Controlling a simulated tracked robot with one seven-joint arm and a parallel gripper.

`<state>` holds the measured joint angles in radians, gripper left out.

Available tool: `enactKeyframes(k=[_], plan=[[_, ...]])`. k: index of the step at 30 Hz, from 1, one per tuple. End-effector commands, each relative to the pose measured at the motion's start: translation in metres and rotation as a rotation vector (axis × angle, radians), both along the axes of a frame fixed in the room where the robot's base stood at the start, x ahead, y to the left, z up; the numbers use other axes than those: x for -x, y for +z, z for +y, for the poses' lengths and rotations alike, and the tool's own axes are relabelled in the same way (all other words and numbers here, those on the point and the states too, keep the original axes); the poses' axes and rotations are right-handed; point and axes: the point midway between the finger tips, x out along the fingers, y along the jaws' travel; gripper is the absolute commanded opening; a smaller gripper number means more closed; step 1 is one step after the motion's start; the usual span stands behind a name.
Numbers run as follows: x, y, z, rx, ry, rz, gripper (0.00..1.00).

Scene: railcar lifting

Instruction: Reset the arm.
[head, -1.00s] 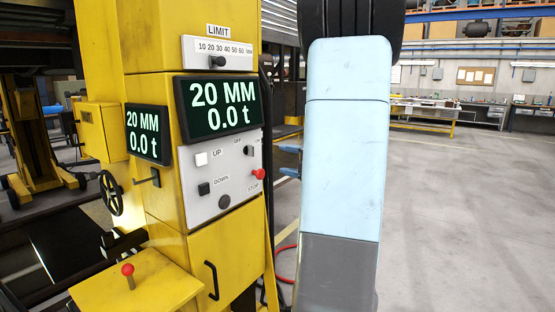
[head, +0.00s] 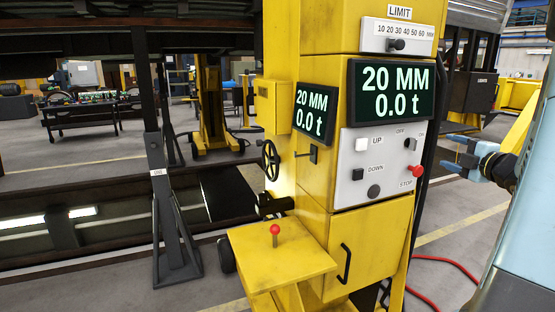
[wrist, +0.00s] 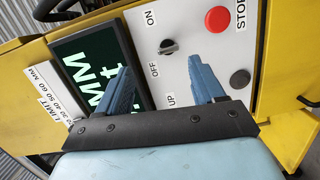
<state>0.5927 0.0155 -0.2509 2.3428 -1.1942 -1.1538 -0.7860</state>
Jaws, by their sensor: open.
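My gripper (head: 444,151) is to the right of the yellow lifting column (head: 372,225), just off the right edge of its control panel (head: 350,190). Its two blue fingers are apart with nothing between them. In the wrist view my gripper (wrist: 160,66) points at the panel, whose on/off switch (wrist: 168,47) and red STOP button (wrist: 218,20) lie beyond the fingertips. No contact with the panel is visible. My light-blue arm stands at the right edge of the head view.
The column's display (head: 392,91) reads 20 MM and 0.0 t. A yellow shelf with a red-knobbed lever (head: 275,232) juts out in front. A dark support stand (head: 172,235) is at left. A red hose (head: 450,265) lies on the floor at right.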

Motion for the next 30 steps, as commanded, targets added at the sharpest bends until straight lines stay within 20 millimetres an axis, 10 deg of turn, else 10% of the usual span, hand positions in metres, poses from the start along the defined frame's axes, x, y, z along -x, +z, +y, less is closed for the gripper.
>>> enactKeyframes(k=[14,30], plan=[[0.014,0.04,0.052,-0.436,-0.476,0.184,0.68],[0.145,-0.002,0.185,-1.079,-0.845,0.632,0.68]])
